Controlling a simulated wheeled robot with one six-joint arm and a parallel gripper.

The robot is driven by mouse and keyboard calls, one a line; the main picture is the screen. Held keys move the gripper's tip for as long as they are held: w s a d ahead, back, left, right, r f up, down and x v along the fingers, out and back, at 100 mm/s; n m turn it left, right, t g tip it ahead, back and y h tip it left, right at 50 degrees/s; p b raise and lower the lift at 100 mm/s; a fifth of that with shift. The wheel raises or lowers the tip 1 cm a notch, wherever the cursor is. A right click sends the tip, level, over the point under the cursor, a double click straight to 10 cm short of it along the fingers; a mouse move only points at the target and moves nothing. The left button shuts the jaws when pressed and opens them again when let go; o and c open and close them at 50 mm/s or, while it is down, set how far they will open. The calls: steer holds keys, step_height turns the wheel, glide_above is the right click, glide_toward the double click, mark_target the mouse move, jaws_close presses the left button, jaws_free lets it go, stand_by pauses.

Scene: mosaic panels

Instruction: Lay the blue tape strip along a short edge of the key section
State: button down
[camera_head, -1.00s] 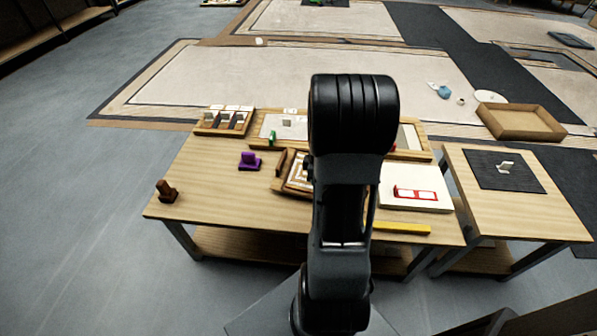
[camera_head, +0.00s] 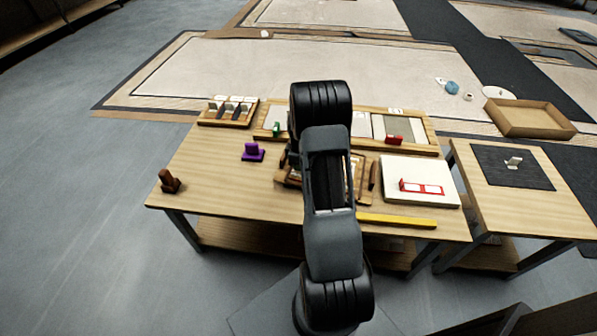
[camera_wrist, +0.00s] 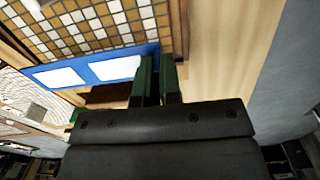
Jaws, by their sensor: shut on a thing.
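The blue tape strip (camera_wrist: 88,72) shows in the wrist view as a flat blue band with two white patches. My gripper (camera_wrist: 158,62) has dark green fingers shut on its right end. The key section (camera_wrist: 105,22), a panel of brown and white tiles, lies just beyond the strip, which runs beside its near edge. I cannot tell whether the strip touches it. In the head view, my arm covers the gripper, the strip and most of the section's wooden tray (camera_head: 373,178).
Purple (camera_head: 252,153), green (camera_head: 276,129) and red (camera_head: 393,139) holders stand around. The table's left front is mostly clear.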

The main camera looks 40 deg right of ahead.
steer(key=shift+w+f+b, duration=0.15)
steer(key=shift+f+b, duration=0.05)
steer(key=shift+f, duration=0.75)
steer(key=shift+w+f+b, duration=0.15)
steer(key=shift+f, duration=0.75)
steer(key=shift+f, duration=0.15)
steer(key=c, duration=1.3)
jaws_free()
step_height(320, 180, up, 12)
steer(key=p, duration=0.2)
steer(key=s+a+r+m+t, duration=0.1)
steer(key=s+a+r+m, duration=0.3)
steer(key=a+r, duration=0.75)
steer(key=s+a+r+m+t, duration=0.2)
steer(key=s+a+m, duration=0.1)
steer(key=s+a, duration=0.8)
steer(key=shift+s+a+r+m, duration=0.2)
steer(key=shift+s+r+m, duration=0.2)
steer(key=shift+s, duration=0.85)
